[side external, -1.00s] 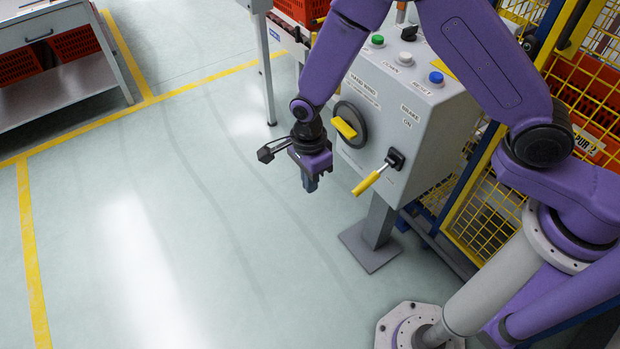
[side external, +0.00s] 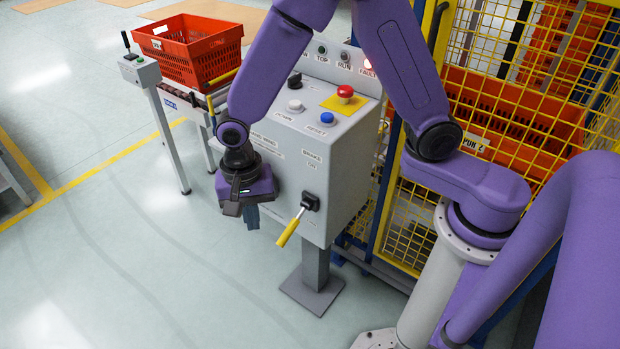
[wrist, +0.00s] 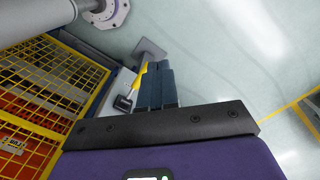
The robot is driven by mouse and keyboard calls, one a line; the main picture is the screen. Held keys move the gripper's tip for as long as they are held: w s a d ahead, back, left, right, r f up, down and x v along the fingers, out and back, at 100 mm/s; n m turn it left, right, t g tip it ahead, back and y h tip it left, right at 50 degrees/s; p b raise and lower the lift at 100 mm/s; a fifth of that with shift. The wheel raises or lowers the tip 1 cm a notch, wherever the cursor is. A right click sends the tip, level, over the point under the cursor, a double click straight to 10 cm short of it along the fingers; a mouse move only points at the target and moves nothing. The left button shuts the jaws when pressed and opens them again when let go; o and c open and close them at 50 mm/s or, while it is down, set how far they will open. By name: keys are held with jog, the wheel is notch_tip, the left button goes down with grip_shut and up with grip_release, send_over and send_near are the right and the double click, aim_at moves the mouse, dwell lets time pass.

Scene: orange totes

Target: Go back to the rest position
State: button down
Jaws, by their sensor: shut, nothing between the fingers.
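My gripper (side external: 252,217) hangs from my purple arm, fingers pointing down, in front of the left part of the grey control box (side external: 345,185) in the side view. It is shut and empty. In the wrist view the dark blue fingers of my gripper (wrist: 157,72) lie close together with nothing between them. My gripper covers the place of the box's hand wheel, so the wheel is hidden. I cannot tell the gap between my gripper and the box.
A yellow-handled brake lever (side external: 290,226) sticks out from the box, just right of my gripper. A red button (side external: 345,91) tops the box. An orange tote (side external: 189,52) sits on a conveyor behind. Yellow mesh fencing (side external: 405,225) stands right. Floor at left is open.

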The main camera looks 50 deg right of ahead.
jog(key=s+d+r+n, duration=0.6)
jog(key=s+d+n, duration=0.2)
jog(key=s+n, duration=0.1)
jog(key=s+d+r+n, duration=0.5)
jog(key=s+d+n, duration=0.3)
jog(key=s+n, duration=0.2)
jog(key=shift+s+d+r+n+t, duration=0.2)
jog(key=shift+d+r+n+t, duration=0.15)
jog(key=shift+n, duration=0.75)
